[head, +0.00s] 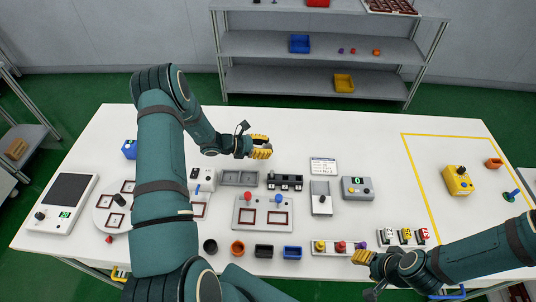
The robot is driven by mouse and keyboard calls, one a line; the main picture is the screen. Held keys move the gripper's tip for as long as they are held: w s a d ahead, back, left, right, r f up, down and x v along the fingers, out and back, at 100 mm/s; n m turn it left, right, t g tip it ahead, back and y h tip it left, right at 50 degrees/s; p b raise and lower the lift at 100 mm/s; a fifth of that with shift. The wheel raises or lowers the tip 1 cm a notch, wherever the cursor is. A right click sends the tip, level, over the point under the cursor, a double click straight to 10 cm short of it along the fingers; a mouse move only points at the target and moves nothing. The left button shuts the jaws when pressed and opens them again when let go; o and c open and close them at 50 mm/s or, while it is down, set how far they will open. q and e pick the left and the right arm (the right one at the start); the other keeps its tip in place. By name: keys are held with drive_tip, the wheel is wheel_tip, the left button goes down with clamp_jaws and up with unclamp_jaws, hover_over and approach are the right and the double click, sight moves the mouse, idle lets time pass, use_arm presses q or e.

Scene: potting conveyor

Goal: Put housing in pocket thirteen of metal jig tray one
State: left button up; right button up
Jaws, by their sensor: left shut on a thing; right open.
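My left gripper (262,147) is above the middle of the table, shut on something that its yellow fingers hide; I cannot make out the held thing. My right gripper (366,260) is open at the front right, beside a pale strip (330,251) with yellow, red and purple pieces. Which thing is metal jig tray one, and any pocket numbers, cannot be read. A grey two-part tray (238,178) and a black holder (285,182) lie just below the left gripper. In front stand a black round cup (210,246), an orange cup (238,248), a black box (264,251) and a blue box (292,253).
A plate (262,228) with two dark-framed squares lies mid-table. A grey device (357,188) and a light slotted block (321,198) stand right of it. A yellow box (457,181) stands inside the yellow outline. Shelves (315,45) stand behind.

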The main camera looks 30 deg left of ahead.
use_arm(q)
drive_tip(key=shift+f, duration=1.9)
drive_tip(key=shift+f, duration=0.2)
drive_tip(key=o, duration=0.8)
drive_tip(key=shift+r, duration=0.1)
drive_tip(key=shift+c, duration=0.2)
